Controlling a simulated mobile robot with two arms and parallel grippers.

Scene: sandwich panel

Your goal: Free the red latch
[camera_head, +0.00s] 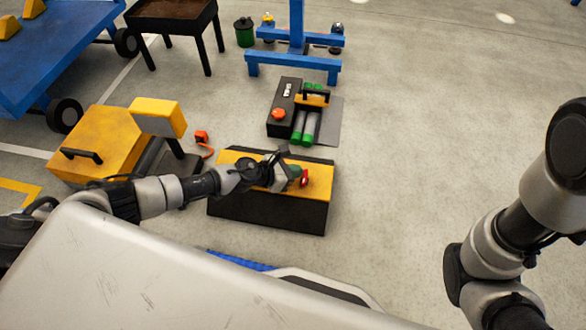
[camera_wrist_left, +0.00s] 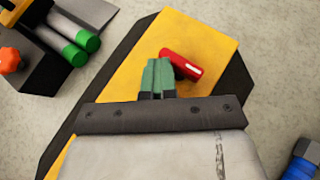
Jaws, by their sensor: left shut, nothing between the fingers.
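The red latch (camera_head: 304,178) is on the yellow top of a black box (camera_head: 318,190). In the left wrist view the red latch (camera_wrist_left: 181,65) lies at a slant with a white mark at its lower right end. My left gripper (camera_head: 297,172) is over the box top, beside the latch. Its green fingertips (camera_wrist_left: 157,75) are shut together with nothing between them, just left of the latch in the wrist view. I cannot tell whether they touch the latch. My right arm shows at the right edge, but its gripper is out of view.
Behind the box is a black unit with an orange knob (camera_head: 278,114) and green-ended cylinders (camera_head: 309,127). A yellow case (camera_head: 100,145) stands to the left, with a small orange item (camera_head: 201,136) on the floor. Open floor (camera_head: 410,150) lies to the right.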

